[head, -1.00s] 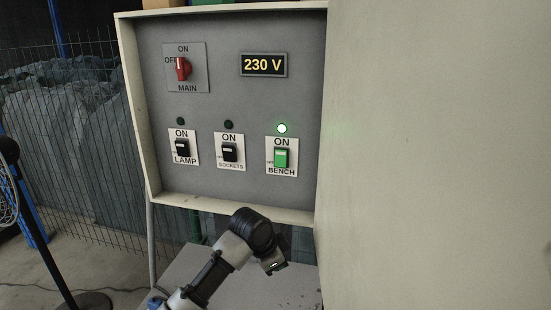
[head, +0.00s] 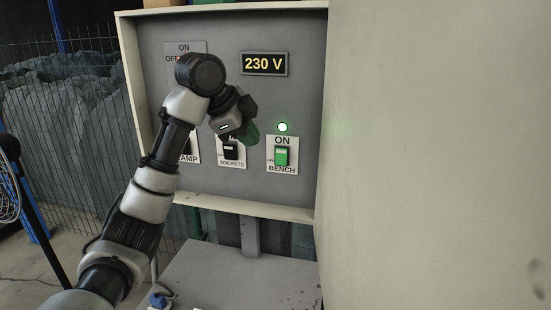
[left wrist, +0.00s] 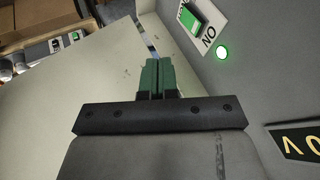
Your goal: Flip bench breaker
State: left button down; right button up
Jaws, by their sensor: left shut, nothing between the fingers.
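The bench breaker (head: 281,157) is a green rocker on a white plate marked ON and BENCH, at the lower right of the grey panel. It also shows at the top of the left wrist view (left wrist: 190,19). The round light above it (head: 282,127) glows green. My left gripper (head: 250,137) is up in front of the panel, left of the bench breaker and partly over the sockets breaker. Its green fingers (left wrist: 158,75) are shut with nothing between them. It is apart from the bench breaker. My right gripper is not in view.
The sockets breaker (head: 230,150) is black and partly covered. My left arm hides most of the lamp breaker and the main switch. A display (head: 264,64) reads 230 V. A pale cabinet door or wall (head: 440,150) fills the right side. A grey surface (head: 240,280) lies below.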

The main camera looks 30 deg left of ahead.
aim_at(281, 156)
pick_arm(q)
jog(key=shift+w+f, duration=0.1)
jog(key=p+x, duration=0.2)
jog(key=x, duration=0.1)
jog(key=w+p+x, duration=0.1)
jog(key=x, duration=0.3)
jog(key=r+p+x, duration=0.1)
jog(key=p+x, duration=0.1)
jog(key=x, duration=0.2)
jog(key=shift+w+a+p, duration=0.35)
jog(key=shift+w+a+f+p, duration=0.2)
jog(key=shift+w+f+p, duration=0.15)
jog(key=shift+w, duration=0.4)
